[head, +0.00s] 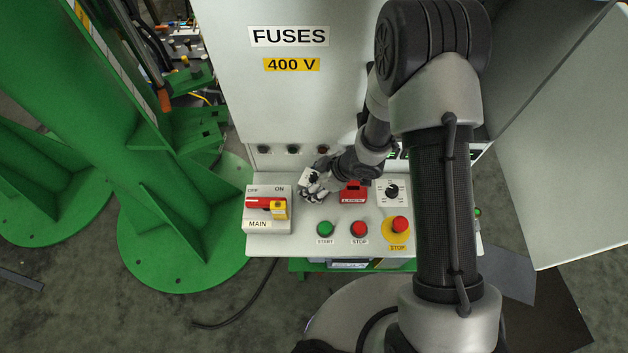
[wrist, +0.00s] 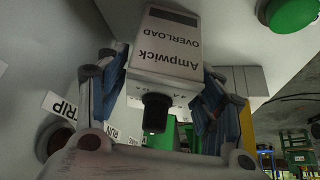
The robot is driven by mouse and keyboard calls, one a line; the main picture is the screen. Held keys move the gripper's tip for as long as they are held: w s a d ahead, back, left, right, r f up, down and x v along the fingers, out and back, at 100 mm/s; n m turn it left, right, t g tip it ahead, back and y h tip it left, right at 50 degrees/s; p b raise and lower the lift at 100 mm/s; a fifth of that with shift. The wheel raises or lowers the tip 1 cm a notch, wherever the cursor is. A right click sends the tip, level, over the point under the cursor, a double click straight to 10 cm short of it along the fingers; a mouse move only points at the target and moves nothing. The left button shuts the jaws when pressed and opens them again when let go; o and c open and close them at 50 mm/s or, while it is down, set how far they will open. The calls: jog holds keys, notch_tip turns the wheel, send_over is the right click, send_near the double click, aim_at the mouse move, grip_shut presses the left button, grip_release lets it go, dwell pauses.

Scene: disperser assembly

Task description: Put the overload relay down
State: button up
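The overload relay (wrist: 165,55) is a pale grey box marked "Ampwick OVERLOAD", with a black round knob on its end. In the wrist view it sits between the two fingers of my gripper (wrist: 165,105), which are closed on its sides. In the head view my gripper (head: 313,186) is over the upper part of the sloped control panel (head: 300,246), between the main switch and a red block. The relay (head: 308,176) shows there only as a small pale patch at the fingers. I cannot tell whether it touches the panel.
The main switch (head: 266,207) is left of my gripper and the red block (head: 353,192) right. A black selector knob (head: 392,190), green start button (head: 325,229), red stop button (head: 359,229) and emergency stop (head: 400,224) stand nearby. The fuse cabinet (head: 290,100) rises behind.

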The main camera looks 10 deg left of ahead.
jog(key=shift+o, duration=0.4)
jog(key=shift+r, duration=0.25)
jog(key=p+v, duration=0.3)
jog(key=v, duration=0.4)
jog(key=shift+r+p, duration=0.2)
jog(key=shift+p, duration=0.2)
jog(key=shift+d, duration=0.1)
